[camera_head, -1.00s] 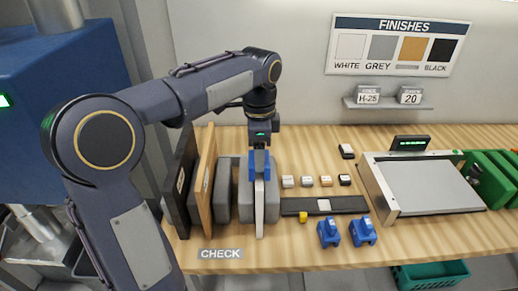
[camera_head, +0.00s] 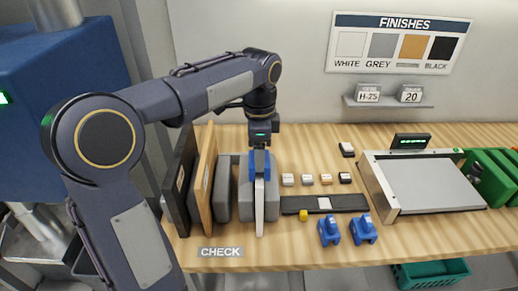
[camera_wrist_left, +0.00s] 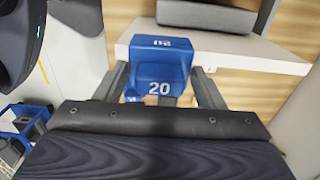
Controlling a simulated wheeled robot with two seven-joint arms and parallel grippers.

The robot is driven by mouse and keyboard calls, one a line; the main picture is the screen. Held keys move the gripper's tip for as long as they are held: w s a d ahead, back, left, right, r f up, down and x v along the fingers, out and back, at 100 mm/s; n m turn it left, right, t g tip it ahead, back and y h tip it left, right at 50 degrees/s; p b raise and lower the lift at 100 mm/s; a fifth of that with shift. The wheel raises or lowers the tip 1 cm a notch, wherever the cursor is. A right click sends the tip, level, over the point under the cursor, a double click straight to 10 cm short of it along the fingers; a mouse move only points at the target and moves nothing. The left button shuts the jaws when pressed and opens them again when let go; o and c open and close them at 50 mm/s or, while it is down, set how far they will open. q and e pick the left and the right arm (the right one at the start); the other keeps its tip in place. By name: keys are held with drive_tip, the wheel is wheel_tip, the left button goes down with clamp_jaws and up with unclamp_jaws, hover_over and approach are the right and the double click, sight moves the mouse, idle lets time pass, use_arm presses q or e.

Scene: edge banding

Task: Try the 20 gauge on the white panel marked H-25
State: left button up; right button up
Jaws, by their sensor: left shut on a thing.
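My left gripper (camera_head: 260,146) points down and is shut on a blue gauge (camera_head: 259,164). In the left wrist view the gauge (camera_wrist_left: 160,72) shows a white 20 between my two fingers. The white panel (camera_head: 259,208) stands on edge on the bench, directly below the gauge. The gauge is at the panel's top edge and overlaps it in the head view; how far it is seated cannot be told. In the left wrist view the white panel (camera_wrist_left: 240,50) runs behind the gauge. No marking on this panel is readable. My right gripper is not in view.
Grey (camera_head: 223,190), wood-coloured (camera_head: 205,185) and black (camera_head: 180,190) panels stand to the left. Two blue gauges (camera_head: 329,231) (camera_head: 363,229) lie at the right. Shelf cards read H-25 (camera_head: 368,95) and 20 (camera_head: 411,95). A CHECK label (camera_head: 220,252) marks the bench front.

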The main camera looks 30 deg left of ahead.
use_arm(q)
drive_tip(key=shift+f, duration=0.3)
idle(0.4)
drive_tip(key=o, duration=1.1)
drive_tip(key=shift+o, duration=0.2)
drive_tip(key=shift+r+p, duration=1.25)
drive_tip(key=shift+r, duration=0.2)
drive_tip(key=shift+r+p, duration=0.6)
drive_tip(key=shift+r, duration=1.95)
